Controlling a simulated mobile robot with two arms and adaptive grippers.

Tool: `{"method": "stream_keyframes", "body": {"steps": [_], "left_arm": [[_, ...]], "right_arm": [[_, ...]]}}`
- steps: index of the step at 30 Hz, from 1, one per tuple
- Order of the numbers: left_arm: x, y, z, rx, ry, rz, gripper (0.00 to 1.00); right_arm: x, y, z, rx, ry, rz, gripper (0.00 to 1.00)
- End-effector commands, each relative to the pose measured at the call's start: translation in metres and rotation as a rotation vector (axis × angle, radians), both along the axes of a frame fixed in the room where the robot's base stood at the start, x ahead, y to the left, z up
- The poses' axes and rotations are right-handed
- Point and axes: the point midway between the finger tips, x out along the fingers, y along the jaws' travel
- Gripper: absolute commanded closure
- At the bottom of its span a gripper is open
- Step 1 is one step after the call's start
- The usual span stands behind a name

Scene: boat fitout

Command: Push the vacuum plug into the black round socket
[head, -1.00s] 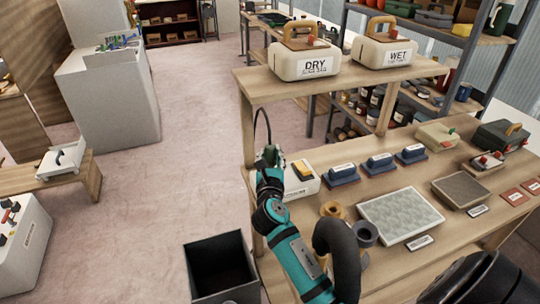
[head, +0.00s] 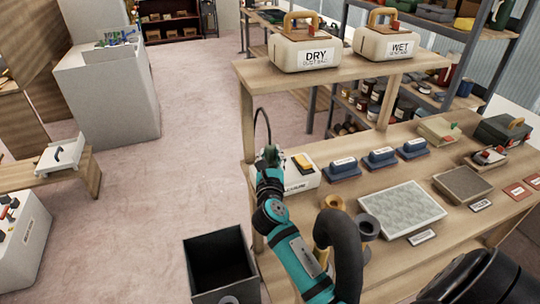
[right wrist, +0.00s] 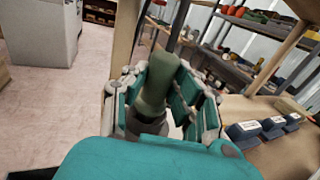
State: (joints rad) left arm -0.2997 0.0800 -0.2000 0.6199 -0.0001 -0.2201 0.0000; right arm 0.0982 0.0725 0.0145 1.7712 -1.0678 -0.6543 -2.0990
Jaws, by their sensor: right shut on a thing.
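My right gripper (head: 268,158) is at the left end of the workbench, beside a white box (head: 304,178) with a yellow switch. In the right wrist view (right wrist: 160,88) its fingers are shut around a grey-green cylindrical piece (right wrist: 154,82), which looks like the vacuum plug. A thin black cable (head: 262,113) arcs up from the gripper in the head view. I cannot make out the black round socket; the gripper and arm may hide it. My left gripper is not in view.
A shelf above holds containers marked DRY (head: 304,50) and WET (head: 389,42). A dark open bin (head: 220,265) stands on the floor.

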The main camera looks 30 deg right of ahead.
Motion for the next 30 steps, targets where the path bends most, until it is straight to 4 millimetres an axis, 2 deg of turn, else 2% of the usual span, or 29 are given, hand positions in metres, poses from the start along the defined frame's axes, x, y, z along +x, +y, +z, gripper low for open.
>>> {"method": "stream_keyframes", "body": {"steps": [12,29,30], "left_arm": [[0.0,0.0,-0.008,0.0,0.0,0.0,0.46],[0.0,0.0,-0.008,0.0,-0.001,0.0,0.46],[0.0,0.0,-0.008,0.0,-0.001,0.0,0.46]], "right_arm": [[0.0,0.0,-0.013,0.001,0.004,0.0,1.0],[-0.001,0.001,-0.019,0.009,0.013,-0.001,1.0],[-0.001,0.001,-0.019,0.009,0.014,-0.001,0.72]]}}
